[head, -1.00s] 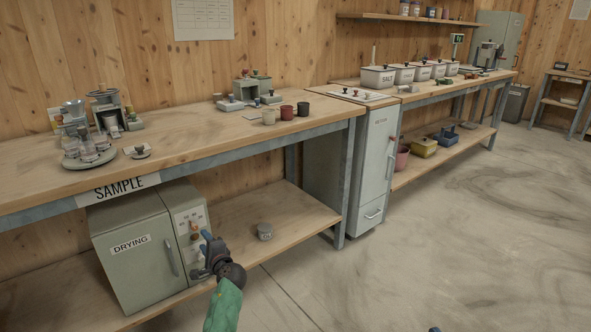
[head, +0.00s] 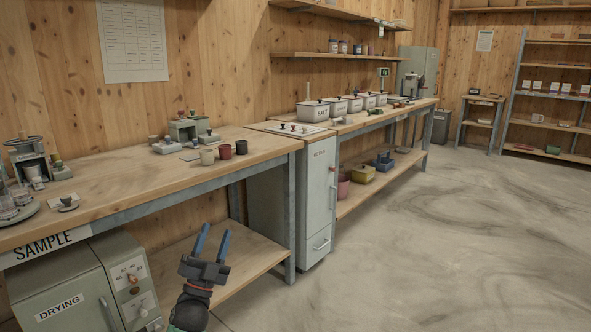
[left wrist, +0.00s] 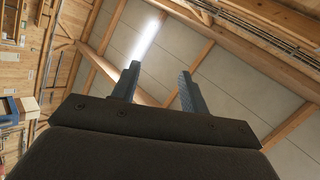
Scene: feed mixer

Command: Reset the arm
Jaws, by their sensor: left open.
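My left gripper (head: 212,240) is raised in front of the lower shelf in the head view, its two blue fingers pointing up. The fingers stand apart with nothing between them. In the left wrist view the open fingers (left wrist: 158,85) point toward the ceiling, with a lit lamp tube beyond. My right gripper is not in view.
The sample bench (head: 130,185) stands at left with the drying oven (head: 65,290) beneath it. A tall grey cabinet (head: 318,195) stands beside the bench. Salt and other bins (head: 313,111) line the far bench. The concrete floor (head: 430,250) at right is clear.

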